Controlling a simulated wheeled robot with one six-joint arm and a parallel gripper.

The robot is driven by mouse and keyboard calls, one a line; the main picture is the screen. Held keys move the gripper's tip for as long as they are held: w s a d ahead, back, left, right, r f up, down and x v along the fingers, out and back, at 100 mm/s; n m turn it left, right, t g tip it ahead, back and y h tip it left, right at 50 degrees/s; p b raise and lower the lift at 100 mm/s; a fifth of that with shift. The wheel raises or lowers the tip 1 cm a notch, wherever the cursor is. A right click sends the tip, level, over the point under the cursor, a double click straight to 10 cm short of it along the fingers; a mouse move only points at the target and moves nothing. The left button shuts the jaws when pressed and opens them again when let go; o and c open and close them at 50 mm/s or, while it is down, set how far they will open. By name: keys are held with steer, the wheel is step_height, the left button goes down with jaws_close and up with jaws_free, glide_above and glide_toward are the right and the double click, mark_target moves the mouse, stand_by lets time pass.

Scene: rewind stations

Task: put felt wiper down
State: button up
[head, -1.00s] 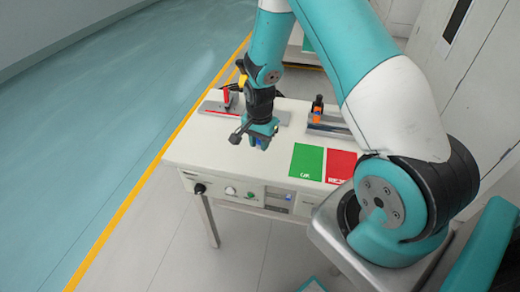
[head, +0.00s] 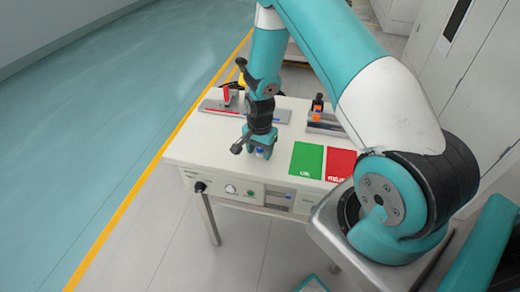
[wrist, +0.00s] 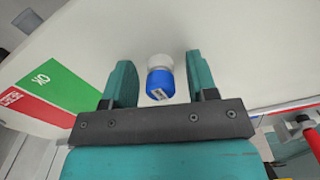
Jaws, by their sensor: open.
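The felt wiper, a small blue piece with a white end (wrist: 160,84), shows between the two fingers in the wrist view. A gap shows on each side of it. In the head view only a small bit of it shows below the fingers. My gripper (head: 262,150) is open, low over the pale table top (head: 205,150), left of the green mat. It also shows in the wrist view (wrist: 163,82), with its fingers on either side of the wiper. Whether the wiper rests on the table is hard to tell.
A green mat marked OK (head: 307,160) and a red mat (head: 340,164) lie to the right of my gripper. A grey fixture with a red part (head: 226,97) and another with an orange part (head: 317,115) stand behind. The front panel has knobs.

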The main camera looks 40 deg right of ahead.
step_height(320, 180, up, 12)
steer(key=s+a+r+n+y, duration=0.2)
steer(key=s+a+r+n, duration=0.3)
steer(key=a+r+n, duration=0.5)
steer(key=s+a+r+n+y, duration=0.1)
steer(key=s+a+r+n, duration=0.4)
steer(key=s, duration=0.3)
steer(key=s+a+r+n+y, duration=0.1)
steer(key=s+a+r+n, duration=0.4)
steer(key=s+a, duration=0.2)
steer(key=shift+s+a+r+n+b, duration=0.25)
steer(key=shift+s+b, duration=0.2)
steer(key=shift+s, duration=0.65)
steer(key=shift+o, duration=0.4)
steer(key=shift+d, duration=0.15)
